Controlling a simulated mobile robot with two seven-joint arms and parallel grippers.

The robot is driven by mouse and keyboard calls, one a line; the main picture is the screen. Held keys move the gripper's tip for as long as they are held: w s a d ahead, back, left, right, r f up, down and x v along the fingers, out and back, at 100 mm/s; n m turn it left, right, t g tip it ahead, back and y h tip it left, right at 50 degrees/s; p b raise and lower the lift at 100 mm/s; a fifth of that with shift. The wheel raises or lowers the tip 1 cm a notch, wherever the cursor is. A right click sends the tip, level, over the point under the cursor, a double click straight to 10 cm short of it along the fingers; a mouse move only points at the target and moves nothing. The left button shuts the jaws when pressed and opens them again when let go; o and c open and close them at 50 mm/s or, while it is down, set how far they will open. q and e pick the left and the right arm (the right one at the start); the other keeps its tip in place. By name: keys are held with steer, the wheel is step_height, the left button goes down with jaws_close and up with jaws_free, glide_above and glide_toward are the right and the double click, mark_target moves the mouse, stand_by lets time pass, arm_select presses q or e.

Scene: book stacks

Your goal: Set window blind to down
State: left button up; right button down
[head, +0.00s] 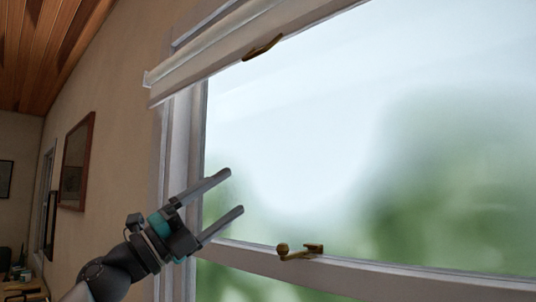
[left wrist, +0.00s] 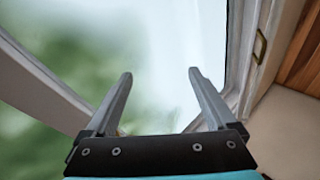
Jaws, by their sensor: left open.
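The window blind (head: 215,67) is a pale rolled-up bar across the top of the window, with its lower edge high above the mid rail. A brass handle (head: 262,47) sits on its lower edge; a brass piece also shows at the upper right of the left wrist view (left wrist: 260,46). My left gripper (head: 233,192) is open and empty, in front of the left window frame and glass, well below the blind and apart from its handle. Its two fingers show in the left wrist view (left wrist: 160,76) with only window behind them. My right gripper is not in view.
A brass latch (head: 298,251) sits on the window's mid rail (head: 400,278), to the right of and below my left gripper. The left window frame (head: 180,150) stands close behind the gripper. A framed picture (head: 76,163) hangs on the left wall.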

arm_select(q)
steer(key=s+d+r+m+g, duration=0.2)
steer(key=s+r+m+g, duration=0.25)
steer(key=r+m, duration=0.2)
steer(key=m+t+y+p, duration=0.2)
steer(key=m+t+y, duration=0.3)
steer(key=y, duration=0.4)
glide_toward(258, 55)
steer(key=shift+n+t, duration=0.35)
steer(key=shift+n, duration=0.4)
steer(key=p+x, duration=0.4)
steer(key=x, duration=0.9)
steer(key=shift+w, duration=0.15)
steer(key=shift+f, duration=0.1)
jaws_close()
